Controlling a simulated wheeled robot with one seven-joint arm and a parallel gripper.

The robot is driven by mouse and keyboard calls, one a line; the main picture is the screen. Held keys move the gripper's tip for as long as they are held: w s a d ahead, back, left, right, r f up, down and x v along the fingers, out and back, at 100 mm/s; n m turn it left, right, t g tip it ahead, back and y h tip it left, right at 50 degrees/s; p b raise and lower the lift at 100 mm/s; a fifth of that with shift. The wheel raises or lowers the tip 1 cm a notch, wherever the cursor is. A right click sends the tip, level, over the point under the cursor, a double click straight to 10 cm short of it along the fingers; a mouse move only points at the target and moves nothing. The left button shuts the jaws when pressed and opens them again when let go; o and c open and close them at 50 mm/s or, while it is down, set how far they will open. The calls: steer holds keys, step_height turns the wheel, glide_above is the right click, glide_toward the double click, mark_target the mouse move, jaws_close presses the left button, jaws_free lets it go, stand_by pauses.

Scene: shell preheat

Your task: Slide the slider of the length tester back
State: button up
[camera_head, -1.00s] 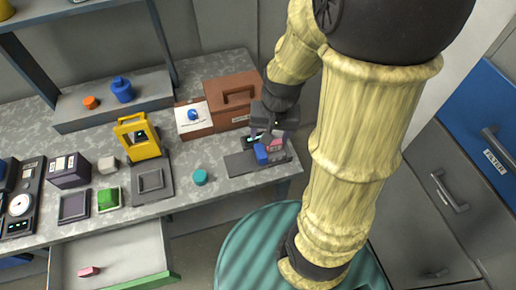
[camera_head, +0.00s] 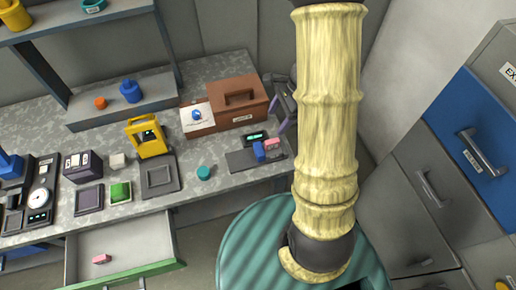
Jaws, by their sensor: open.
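The length tester (camera_head: 238,162) is a dark grey flat plate near the right end of the bench, with a small green-lit display (camera_head: 256,137) behind it. A blue block, which looks like its slider (camera_head: 259,152), stands on the plate. A pink block (camera_head: 272,144) is right beside it on the right; I cannot tell whether they touch. My gripper (camera_head: 279,108) is open and empty, just behind and right of the tester, with its purple-grey fingers apart. My arm hides part of the gripper and the area right of it.
A brown box (camera_head: 238,100) with a handle stands behind the tester. A teal cylinder (camera_head: 204,173) sits left of it near the bench's front edge. A yellow frame device (camera_head: 147,136) is farther left. An open drawer (camera_head: 125,245) juts out at front left.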

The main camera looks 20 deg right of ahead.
mark_target(258, 149)
steer(key=b+x, duration=0.2)
steer(key=x, duration=1.4)
steer(key=shift+f, duration=0.35)
